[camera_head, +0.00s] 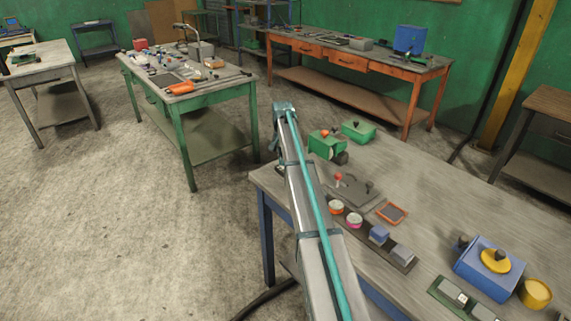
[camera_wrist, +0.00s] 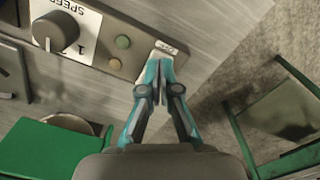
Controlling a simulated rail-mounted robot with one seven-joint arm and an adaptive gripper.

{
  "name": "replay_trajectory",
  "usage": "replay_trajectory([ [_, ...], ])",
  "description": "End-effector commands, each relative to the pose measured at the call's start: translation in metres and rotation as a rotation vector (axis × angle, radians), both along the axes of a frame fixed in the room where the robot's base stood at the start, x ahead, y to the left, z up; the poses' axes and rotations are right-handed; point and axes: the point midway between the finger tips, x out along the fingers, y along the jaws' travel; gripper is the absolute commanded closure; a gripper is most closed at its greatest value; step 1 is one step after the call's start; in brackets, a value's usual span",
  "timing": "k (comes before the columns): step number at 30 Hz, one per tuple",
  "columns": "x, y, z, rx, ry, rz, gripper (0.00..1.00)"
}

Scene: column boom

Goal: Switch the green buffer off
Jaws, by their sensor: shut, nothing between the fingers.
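The green buffer (camera_head: 325,144) appears to be the green machine at the far left corner of the bench, with a red knob on top and a dark round part at its right. In the wrist view, my gripper (camera_wrist: 160,58) is shut and empty. Its fingertips are at a small white label (camera_wrist: 166,47) on the end of a grey control panel (camera_wrist: 90,30); I cannot tell whether they touch it. A green body (camera_wrist: 35,152) is at lower left.
A green box (camera_head: 358,131) stands beside the machine. A joystick unit (camera_head: 348,187), colored buttons (camera_head: 354,220) and a blue box with a yellow knob (camera_head: 490,262) occupy the bench (camera_head: 440,200). A green workbench (camera_head: 190,95) stands across open floor.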

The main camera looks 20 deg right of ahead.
Motion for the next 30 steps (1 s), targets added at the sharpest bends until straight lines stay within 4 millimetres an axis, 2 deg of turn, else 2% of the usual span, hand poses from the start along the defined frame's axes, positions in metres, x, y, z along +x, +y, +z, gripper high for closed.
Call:
replay_trajectory([
  [3,0.0,0.0,0.012,-0.001,-0.001,0.0,1.0],
  [21,0.0,0.0,0.055,0.0,0.0,0.0,1.0],
  [30,0.0,0.0,0.061,0.0,0.0,0.0,1.0],
])
